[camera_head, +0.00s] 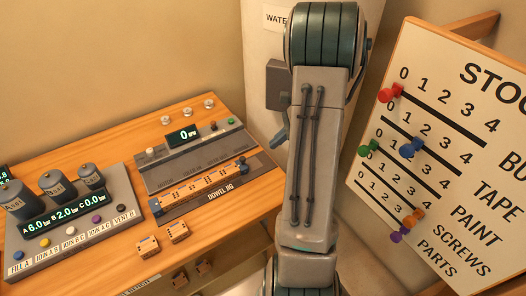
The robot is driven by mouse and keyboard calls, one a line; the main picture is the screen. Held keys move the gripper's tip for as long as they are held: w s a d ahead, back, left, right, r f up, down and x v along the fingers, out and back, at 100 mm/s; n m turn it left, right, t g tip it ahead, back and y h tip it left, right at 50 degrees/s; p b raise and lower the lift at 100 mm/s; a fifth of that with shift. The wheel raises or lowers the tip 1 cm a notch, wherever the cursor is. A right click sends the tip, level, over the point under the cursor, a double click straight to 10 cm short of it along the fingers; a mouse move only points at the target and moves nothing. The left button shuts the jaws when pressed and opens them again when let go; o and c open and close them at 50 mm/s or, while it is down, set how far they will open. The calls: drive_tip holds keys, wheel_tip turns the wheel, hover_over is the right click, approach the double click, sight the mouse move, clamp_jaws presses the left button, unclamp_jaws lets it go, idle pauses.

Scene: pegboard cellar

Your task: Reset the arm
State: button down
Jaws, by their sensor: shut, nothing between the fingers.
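My arm (322,150) stands upright through the middle of the head view. It is a grey link with two dark rods along it, a dark ribbed joint at the top and another dark joint at the bottom edge. My gripper is not in view. The arm hides part of the white wall unit behind it. It does not visibly touch the bench or the board.
A wooden bench (226,215) at left holds a console with several canisters (57,187), a device with a lit display (184,135), and a dowel jig (205,186). A tilted stock board (480,120) with coloured pegs stands close at right. A white unit (262,60) stands behind.

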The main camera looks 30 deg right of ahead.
drive_tip(key=shift+v, duration=2.3)
drive_tip(key=shift+w+a+r, duration=0.1)
drive_tip(key=shift+a, duration=0.05)
drive_tip(key=s+a+r+n+g+h, duration=0.1)
drive_tip(key=s+a+r+n, duration=0.15)
drive_tip(key=a+n, duration=0.35)
drive_tip(key=s+a+r+n+g+h, duration=0.15)
drive_tip(key=a+r+n, duration=0.25)
drive_tip(key=a, duration=0.4)
drive_tip(key=s+a+r+n+t+h, duration=0.2)
drive_tip(key=s+a+n, duration=0.6)
drive_tip(key=n, duration=0.5)
drive_tip(key=shift+s+a+r+h, duration=0.35)
drive_tip(key=shift+s+r+h, duration=0.1)
drive_tip(key=shift+s+h, duration=0.9)
